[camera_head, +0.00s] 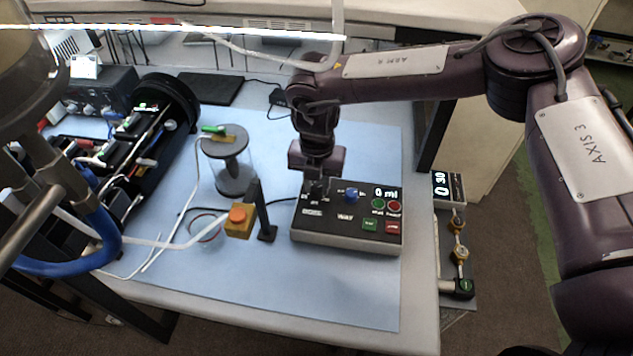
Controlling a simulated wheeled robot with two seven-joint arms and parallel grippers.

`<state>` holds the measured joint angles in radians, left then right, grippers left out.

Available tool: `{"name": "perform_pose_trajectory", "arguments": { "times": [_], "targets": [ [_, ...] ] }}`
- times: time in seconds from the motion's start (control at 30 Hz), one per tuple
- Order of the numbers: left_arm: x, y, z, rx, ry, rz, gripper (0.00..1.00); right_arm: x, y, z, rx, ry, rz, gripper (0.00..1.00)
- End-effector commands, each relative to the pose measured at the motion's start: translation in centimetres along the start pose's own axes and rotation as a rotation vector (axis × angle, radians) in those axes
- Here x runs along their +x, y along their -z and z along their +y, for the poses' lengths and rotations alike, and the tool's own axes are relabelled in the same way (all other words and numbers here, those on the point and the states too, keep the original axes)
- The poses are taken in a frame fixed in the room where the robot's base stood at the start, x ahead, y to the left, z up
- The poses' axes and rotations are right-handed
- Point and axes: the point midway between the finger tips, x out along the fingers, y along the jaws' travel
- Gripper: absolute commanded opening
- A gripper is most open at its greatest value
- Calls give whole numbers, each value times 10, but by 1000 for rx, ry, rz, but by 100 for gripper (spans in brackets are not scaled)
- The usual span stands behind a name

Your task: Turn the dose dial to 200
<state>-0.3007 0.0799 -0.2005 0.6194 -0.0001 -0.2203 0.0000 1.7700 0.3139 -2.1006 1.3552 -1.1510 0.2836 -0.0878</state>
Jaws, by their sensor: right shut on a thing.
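The control box (345,240) is a dark sloped panel on the blue mat. Its small display (385,192) reads "0 ml". A dark dial (316,190) with small marks around it sits at the panel's upper left. The marks are too small to read. My right gripper (317,178) points down at this dial from above and is shut on it; its fingertips and the dial's pointer are largely hidden. A blue knob (352,195) sits just right of it.
An orange button on a yellow box (238,221) and a black post (261,205) stand left of the panel. A clear cylinder with dark end caps (235,181) is behind them. A second readout (446,185) reads "0 30". The mat's front is clear.

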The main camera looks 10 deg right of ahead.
Motion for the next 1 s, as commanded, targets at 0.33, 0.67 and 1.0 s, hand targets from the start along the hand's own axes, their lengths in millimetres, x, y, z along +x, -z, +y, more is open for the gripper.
{"name": "perform_pose_trajectory", "arguments": {
  "times": [0.33,0.67,1.0],
  "targets": [
    [1,1,0,1,0,2,36,-1,-1,0,332,-2,0,2],
    [-3,2,0,0,0,2,36,-2,-1,-1,613,-2,-2,2],
    [-6,2,0,0,0,3,36,-2,-1,-1,785,-4,-3,2]
  ]
}}
